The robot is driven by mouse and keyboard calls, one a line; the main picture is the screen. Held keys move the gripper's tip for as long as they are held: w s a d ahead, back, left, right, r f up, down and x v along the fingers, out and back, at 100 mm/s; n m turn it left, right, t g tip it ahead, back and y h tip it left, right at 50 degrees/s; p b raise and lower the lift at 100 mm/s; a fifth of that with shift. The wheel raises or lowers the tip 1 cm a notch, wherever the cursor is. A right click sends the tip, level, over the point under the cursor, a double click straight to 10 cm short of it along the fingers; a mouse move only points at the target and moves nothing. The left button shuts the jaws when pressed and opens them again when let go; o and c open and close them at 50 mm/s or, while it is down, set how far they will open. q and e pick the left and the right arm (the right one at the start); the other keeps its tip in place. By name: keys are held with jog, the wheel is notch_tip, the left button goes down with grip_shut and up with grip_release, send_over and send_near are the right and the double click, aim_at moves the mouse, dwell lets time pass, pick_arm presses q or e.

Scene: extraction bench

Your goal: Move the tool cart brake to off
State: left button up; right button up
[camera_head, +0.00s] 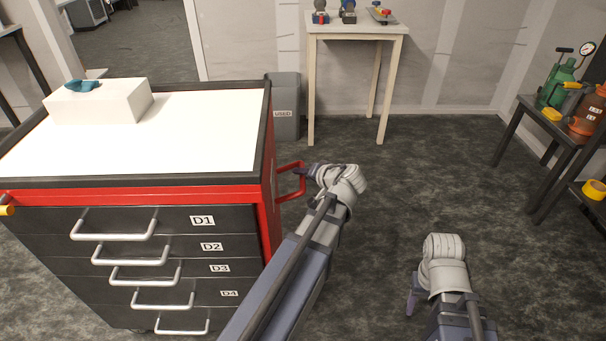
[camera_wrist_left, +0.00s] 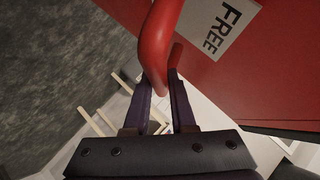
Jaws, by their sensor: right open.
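The tool cart (camera_head: 140,180) has a black and red body, a white top and several drawers. A red handle (camera_head: 290,181) sticks out from its right side. My left gripper (camera_head: 303,170) is at this handle. A white label reading FREE (camera_wrist_left: 222,28) is on the red side panel. No part is clearly recognisable as the brake. My right gripper (camera_head: 412,292) is low over the floor, open and apart from everything; only part of it shows.
A yellow-orange piece (camera_head: 6,210) shows at the cart's front left edge. A white block (camera_head: 100,103) with a teal item is on top. A grey bin (camera_head: 285,110), a pale table (camera_head: 357,30) and a dark bench (camera_head: 560,125) stand around. Floor (camera_head: 440,170) right of the cart is clear.

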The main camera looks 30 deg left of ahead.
pick_arm(q)
jog(key=o, duration=0.4)
jog(key=shift+d, duration=0.1)
jog(key=shift+s+d+r+p, duration=0.15)
jog(key=shift+d+r+p, duration=0.1)
jog(key=shift+r+p, duration=0.05)
jog(key=p+v, duration=0.3)
jog(key=v, duration=0.4)
jog(key=shift+p, duration=0.3)
jog(key=s+d+r+m+g+h+p, duration=0.1)
jog(key=s+d+r+m+h+p, duration=0.1)
jog(key=s+d+p, duration=0.3)
jog(key=s+d+r+m+g+h+p, duration=0.2)
jog(key=s+d+r+h+p, duration=0.2)
jog(key=d+p, duration=0.4)
jog(key=s+d+r+m+g+h+p, duration=0.2)
jog(key=s+d+p, duration=0.4)
jog(key=d, duration=0.5)
notch_tip(320, 180, up, 2)
jog(key=shift+d+r+h+p, duration=0.1)
jog(key=shift+d+h+p, duration=0.05)
jog(key=shift+h+p, duration=0.65)
